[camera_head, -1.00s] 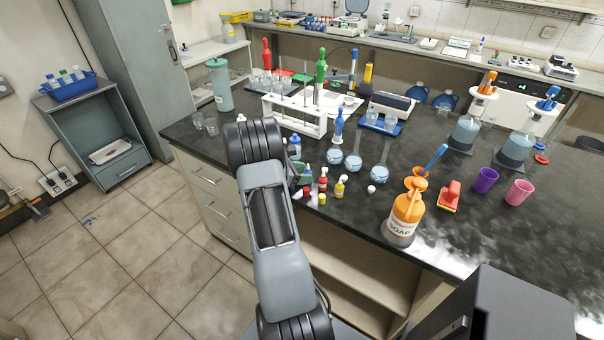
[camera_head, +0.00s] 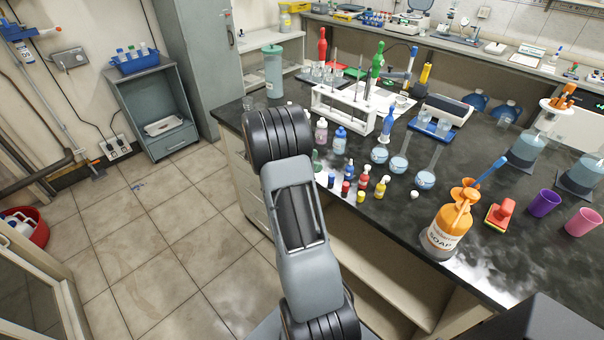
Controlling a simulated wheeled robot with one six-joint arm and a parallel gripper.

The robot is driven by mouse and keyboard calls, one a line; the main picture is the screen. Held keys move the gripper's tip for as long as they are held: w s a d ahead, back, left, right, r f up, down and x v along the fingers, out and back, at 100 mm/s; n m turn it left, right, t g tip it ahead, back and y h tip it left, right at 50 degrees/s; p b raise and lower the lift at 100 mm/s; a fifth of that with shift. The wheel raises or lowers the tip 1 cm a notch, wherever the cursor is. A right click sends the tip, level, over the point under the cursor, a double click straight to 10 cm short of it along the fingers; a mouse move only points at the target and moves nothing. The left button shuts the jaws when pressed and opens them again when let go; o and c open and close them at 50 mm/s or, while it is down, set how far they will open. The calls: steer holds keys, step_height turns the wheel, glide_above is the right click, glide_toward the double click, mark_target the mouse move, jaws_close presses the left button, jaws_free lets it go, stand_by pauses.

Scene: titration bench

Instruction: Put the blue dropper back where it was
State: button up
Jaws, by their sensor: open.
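A blue dropper-like piece with a bulb and a narrow top (camera_head: 387,124) stands upright on the dark bench, between the white rack and the round flasks. A slim blue stick (camera_head: 490,172) leans out of the orange top of the soap bottle (camera_head: 449,228); I cannot tell if it is a dropper. My arm rises through the middle of the view, and its far joint covers part of the bench's left side. My gripper is not visible; it is hidden behind or beyond the arm.
Small bottles (camera_head: 363,180) and several flasks (camera_head: 398,163) crowd the bench near my arm. A white rack (camera_head: 343,113) stands behind. A red sponge-like block (camera_head: 499,216), a purple cup (camera_head: 543,203) and a pink cup (camera_head: 583,222) are at right.

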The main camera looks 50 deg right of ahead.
steer(key=s+a+r+m+t+y, duration=0.2)
steer(key=a+m+t+y, duration=0.1)
steer(key=a, duration=0.8)
steer(key=s+a+r+m+t+y, duration=0.3)
steer(key=a+m+t+y, duration=0.1)
steer(key=a, duration=0.8)
steer(key=s+a+r+m+t+y, duration=0.2)
steer(key=a+m+t+y, duration=0.1)
steer(key=a, duration=0.8)
steer(key=shift+s+a+r+m+t+y, duration=0.3)
steer(key=shift+a+m+t+y, duration=0.1)
steer(key=shift+t, duration=0.4)
